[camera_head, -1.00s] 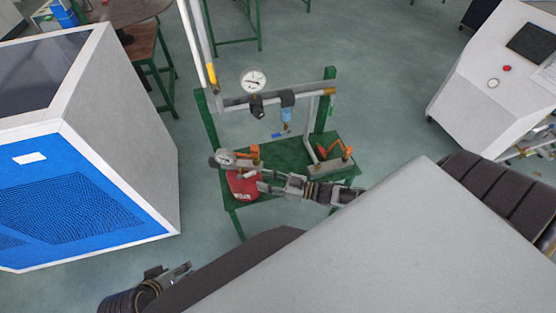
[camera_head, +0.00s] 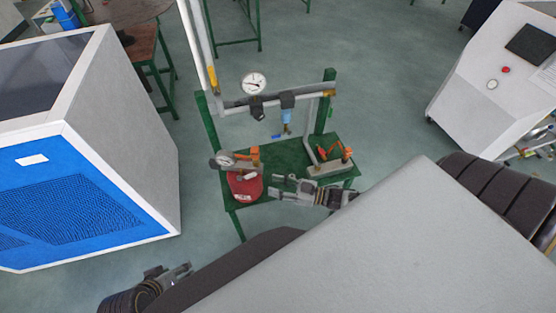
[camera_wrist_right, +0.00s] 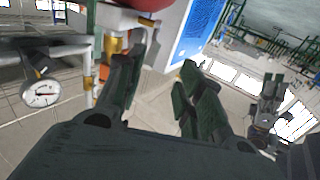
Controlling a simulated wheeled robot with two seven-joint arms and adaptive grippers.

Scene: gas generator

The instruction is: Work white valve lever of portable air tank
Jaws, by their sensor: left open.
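The red portable air tank (camera_head: 244,190) sits at the left end of the green stand, with a small pale piece (camera_head: 250,176) on top that looks like its white valve lever. Its exact angle is too small to tell. My right gripper (camera_head: 274,186) is just right of the tank, apart from it, with its fingers spread and empty. In the right wrist view the open fingers (camera_wrist_right: 160,88) have nothing between them, and a red rounded edge (camera_wrist_right: 143,4), likely the tank, shows at the top. My left gripper (camera_head: 184,269) is open and empty at the lower left, far from the tank.
The green stand (camera_head: 290,154) carries pipes, orange-handled valves (camera_head: 343,151), a blue regulator (camera_head: 287,102) and a large gauge (camera_head: 254,84). A smaller gauge (camera_head: 225,158) stands just above the tank. A blue-and-white cabinet (camera_head: 130,130) stands left. Open floor lies between.

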